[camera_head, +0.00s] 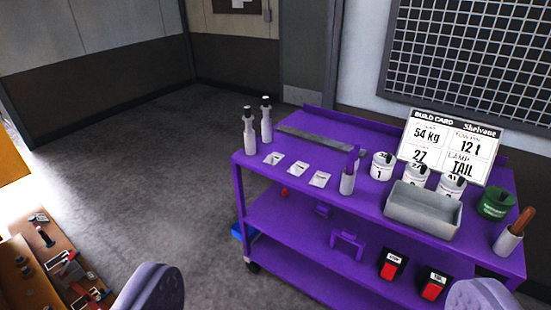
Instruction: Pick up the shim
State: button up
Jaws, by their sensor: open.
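A purple cart (390,227) stands ahead, to the right of the middle. Three small flat pale squares (298,168) lie in a row near its front left edge. A long flat grey strip (318,138) lies behind them. I cannot tell from its look which of these is the shim, or whether it is elsewhere. My gripper (318,278) shows as two rounded grey-purple fingers at the bottom edge, wide apart. It is open, with nothing seen between the fingers, and it is well short of the cart top.
Two bottles (258,125) stand at the cart's left end. Numbered white pots (381,166), a grey tray (423,209), a green tin (495,202) and a build card (450,147) fill the right. A cluttered brown bench (32,275) is at lower left. Floor (150,160) left of the cart is clear.

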aim_at(299, 165)
jog(key=i, duration=1)
jog(key=u, duration=3.35)
jog(key=z, duration=0.25)
